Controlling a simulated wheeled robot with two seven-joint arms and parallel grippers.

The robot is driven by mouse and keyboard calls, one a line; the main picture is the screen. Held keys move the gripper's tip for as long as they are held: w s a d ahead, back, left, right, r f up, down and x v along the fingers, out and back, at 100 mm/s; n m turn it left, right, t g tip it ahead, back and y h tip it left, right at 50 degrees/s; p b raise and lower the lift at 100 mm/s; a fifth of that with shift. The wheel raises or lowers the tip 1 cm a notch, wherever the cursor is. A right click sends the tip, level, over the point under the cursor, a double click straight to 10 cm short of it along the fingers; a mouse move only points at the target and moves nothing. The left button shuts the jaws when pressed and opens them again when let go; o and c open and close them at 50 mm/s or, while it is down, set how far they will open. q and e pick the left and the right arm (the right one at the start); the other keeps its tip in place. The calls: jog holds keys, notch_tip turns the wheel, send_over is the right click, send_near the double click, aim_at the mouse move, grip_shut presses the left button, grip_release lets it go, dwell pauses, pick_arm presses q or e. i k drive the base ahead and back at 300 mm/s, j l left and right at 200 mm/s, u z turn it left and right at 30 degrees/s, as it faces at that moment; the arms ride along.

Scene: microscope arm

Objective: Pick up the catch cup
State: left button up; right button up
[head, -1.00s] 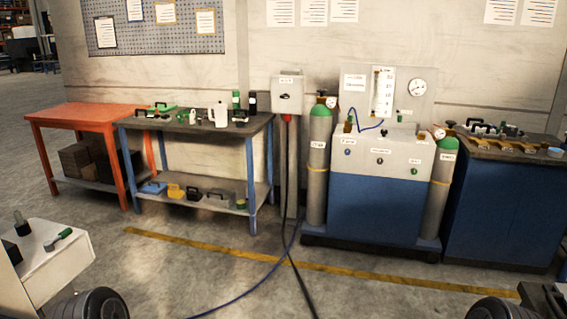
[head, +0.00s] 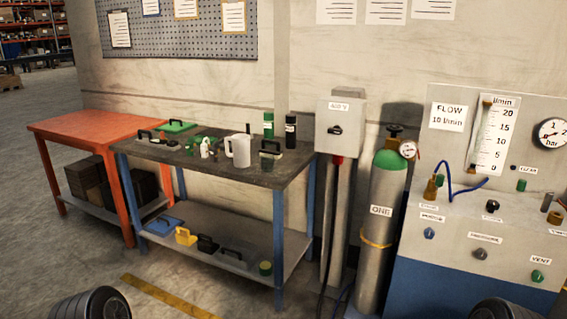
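I cannot tell for sure which thing is the catch cup. A white jug-like vessel with a handle (head: 239,151) stands upright on the dark-topped workbench (head: 268,178). A small green and dark round container (head: 265,268) stands at the right end of the bench's lower shelf. Both are some distance ahead of me, with nothing touching them that I can see. Neither gripper shows; only dark rounded parts of my arms appear at the bottom edge.
Bottles (head: 290,131), small white items and black-handled pieces crowd the bench top. An orange table (head: 85,125) stands left. A gas cylinder (head: 382,215) and a flow panel (head: 470,230) stand right. Open floor with a yellow line (head: 165,297) lies in front.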

aim_at(267, 161)
jog(key=i+l+u, duration=0.25)
jog(key=i, duration=0.2)
jog(key=z, duration=0.35)
jog(key=i+j+z, duration=0.45)
jog(key=j+z, duration=0.15)
jog(key=z, duration=0.15)
jog(key=i+j+z, duration=0.15)
jog(key=j+z, duration=0.2)
jog(key=i+j, duration=0.15)
jog(key=j, duration=0.3)
jog(key=i+j+z, duration=0.1)
jog(key=j, duration=0.35)
jog(key=i+j, duration=0.1)
jog(key=j, duration=0.4)
jog(key=i+j+z, duration=0.1)
jog(key=j, duration=0.35)
